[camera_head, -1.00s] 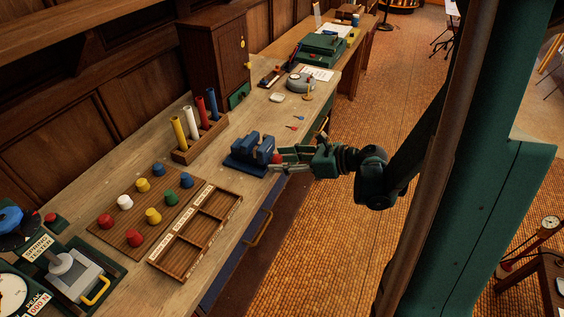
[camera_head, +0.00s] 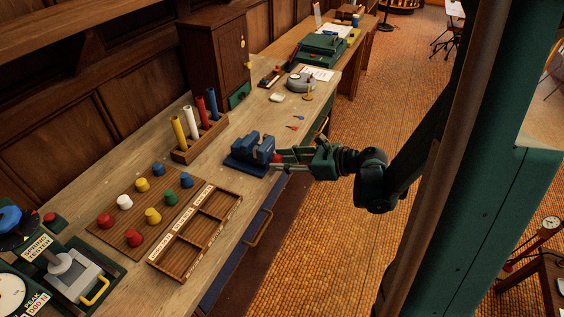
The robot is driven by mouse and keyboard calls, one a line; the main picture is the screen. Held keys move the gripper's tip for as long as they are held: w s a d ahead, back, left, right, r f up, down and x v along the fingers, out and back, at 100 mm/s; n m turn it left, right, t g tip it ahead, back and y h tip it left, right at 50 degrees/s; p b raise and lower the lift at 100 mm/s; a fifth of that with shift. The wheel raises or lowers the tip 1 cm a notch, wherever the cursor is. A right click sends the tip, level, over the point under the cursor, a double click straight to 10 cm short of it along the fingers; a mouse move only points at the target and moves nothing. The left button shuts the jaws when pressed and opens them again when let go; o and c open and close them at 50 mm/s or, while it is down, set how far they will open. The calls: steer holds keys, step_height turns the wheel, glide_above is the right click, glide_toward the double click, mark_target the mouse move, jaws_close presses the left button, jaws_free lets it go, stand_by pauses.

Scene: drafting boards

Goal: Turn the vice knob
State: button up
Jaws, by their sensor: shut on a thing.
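The blue vice (camera_head: 250,153) stands near the front edge of the wooden workbench, its jaws slightly apart. Its red knob (camera_head: 276,158) is on the right side of the vice, facing the aisle. It is mostly hidden by my gripper (camera_head: 281,160), and only a little red shows. My gripper reaches in from the right, roughly level, with its fingers shut around the knob. How far the knob is turned cannot be seen.
A rack (camera_head: 201,138) of coloured tubes stands behind the vice. A board (camera_head: 134,235) with several coloured knobs and a compartment tray (camera_head: 197,233) lie to the left. The aisle floor is clear.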

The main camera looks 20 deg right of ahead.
steer(key=n+t+h+b, duration=0.1)
steer(key=n+b, duration=0.1)
steer(key=n, duration=0.1)
steer(key=n+t+h+b, duration=0.1)
steer(key=n+t+b, duration=0.1)
steer(key=n, duration=0.1)
steer(key=shift+s+a+f+n+t+h, duration=0.15)
steer(key=shift+s+n+t+h, duration=0.05)
steer(key=shift+n+t+h, duration=0.1)
stand_by(0.5)
steer(key=o, duration=0.9)
